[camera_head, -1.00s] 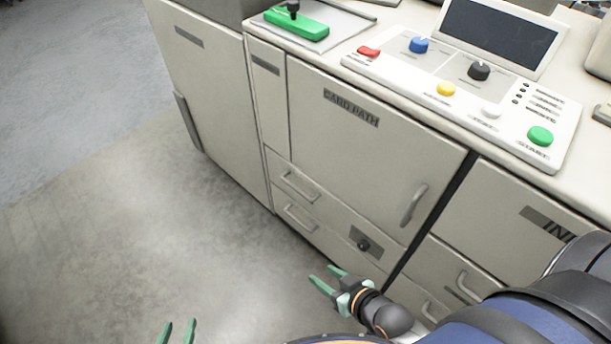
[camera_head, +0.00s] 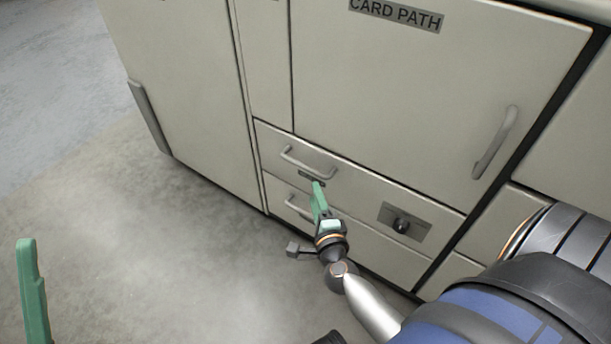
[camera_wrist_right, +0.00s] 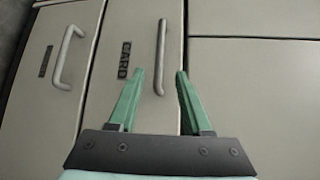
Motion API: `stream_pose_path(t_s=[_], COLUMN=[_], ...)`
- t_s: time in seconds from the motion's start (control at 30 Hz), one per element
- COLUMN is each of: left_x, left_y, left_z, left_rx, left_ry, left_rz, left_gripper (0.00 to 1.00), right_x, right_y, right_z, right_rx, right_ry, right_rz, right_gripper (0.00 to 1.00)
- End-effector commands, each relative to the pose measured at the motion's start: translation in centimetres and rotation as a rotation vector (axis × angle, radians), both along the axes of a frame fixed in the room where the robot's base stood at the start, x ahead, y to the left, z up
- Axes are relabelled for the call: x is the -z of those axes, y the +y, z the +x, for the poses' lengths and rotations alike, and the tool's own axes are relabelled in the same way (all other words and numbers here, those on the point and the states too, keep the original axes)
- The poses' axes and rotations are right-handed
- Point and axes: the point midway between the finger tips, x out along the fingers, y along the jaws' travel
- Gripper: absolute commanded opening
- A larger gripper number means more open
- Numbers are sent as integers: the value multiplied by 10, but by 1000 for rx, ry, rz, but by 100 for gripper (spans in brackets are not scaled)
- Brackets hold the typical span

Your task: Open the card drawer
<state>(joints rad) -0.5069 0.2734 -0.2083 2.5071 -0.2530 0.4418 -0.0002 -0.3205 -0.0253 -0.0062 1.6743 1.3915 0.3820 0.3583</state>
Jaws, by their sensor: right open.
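The card drawer (camera_head: 375,185) is the upper of two stacked drawers below the door marked CARD PATH; its front looks flush and shut. Its label, CARD (camera_wrist_right: 124,60), reads in the right wrist view. Its bar handle (camera_head: 308,166) also shows in the right wrist view (camera_wrist_right: 161,57). My right gripper (camera_head: 317,186) is open and empty just below this handle in the head view. In the right wrist view its fingertips (camera_wrist_right: 160,72) appear on either side of the handle; contact cannot be told. One finger of my left gripper (camera_head: 30,260) shows at the lower left, away from the cabinet.
The lower drawer has its own handle (camera_head: 298,208), close to my right gripper. A plate with a dark knob (camera_head: 401,225) is on the drawer fronts' right side. The CARD PATH door (camera_head: 400,90) has a vertical handle (camera_head: 496,142). Floor (camera_head: 150,270) at left is clear.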

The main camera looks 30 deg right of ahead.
Motion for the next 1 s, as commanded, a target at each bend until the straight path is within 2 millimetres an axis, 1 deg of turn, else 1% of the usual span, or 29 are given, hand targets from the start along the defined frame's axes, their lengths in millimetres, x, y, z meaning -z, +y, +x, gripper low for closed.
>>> stream_pose_path(t_s=[0.17,0.27,0.5,0.6,0.8,1.0], left_x=[1,5,17,22,27,28], left_y=[-1,-1,-1,-2,-2,-2], left_z=[-2,-2,-1,-1,0,0], left_rx=[5,8,19,24,31,32], left_ry=[-10,-6,5,9,15,17], left_rz=[-1,-3,-13,-16,-22,-24], left_gripper=[50,50,50,50,50,50], right_x=[3,6,14,16,18,19], right_y=[-7,-14,-32,-38,-45,-47], right_z=[16,32,77,92,110,115], right_rx=[9,8,7,7,5,5], right_ry=[-6,-6,-5,-5,-4,-3], right_rz=[12,10,8,8,8,8], right_gripper=[49,49,49,49,49,49])
